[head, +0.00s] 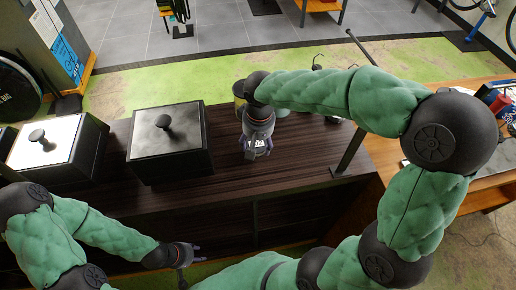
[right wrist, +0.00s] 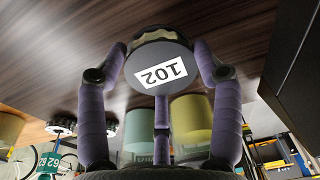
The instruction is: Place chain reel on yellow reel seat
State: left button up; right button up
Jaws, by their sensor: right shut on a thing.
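A round dark reel (right wrist: 160,68) with a white label reading 102 sits between the purple fingers of my right gripper (right wrist: 162,85), which is shut on it. In the head view my right gripper (head: 257,147) points down over the dark bench, and the label shows between its fingers. I cannot tell whether the reel touches the bench. Yellow cylinders (right wrist: 191,122) and a teal one (right wrist: 139,132) stand beyond the fingers; which is the yellow reel seat is unclear. My left gripper (head: 194,253) is low at the bench's front edge, empty, its fingers apart.
Two dark boxes with knobbed lids, one in the middle (head: 168,167) and one further left (head: 91,163), stand on the dark wooden bench (head: 225,182). A dark post (head: 350,150) rises right of my right gripper. The bench between box and post is mostly clear.

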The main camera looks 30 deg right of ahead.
aim_at(259, 144)
jog(key=shift+w+d+f+b, duration=0.15)
jog(key=shift+f+b, duration=0.25)
jog(key=shift+f, duration=0.55)
jog(key=shift+w+d+f+b, duration=0.15)
jog(key=shift+f+b, duration=0.25)
jog(key=shift+f, duration=0.55)
jog(key=shift+s+f, duration=0.1)
jog(key=o, duration=1.5)
jog(key=shift+o, duration=0.2)
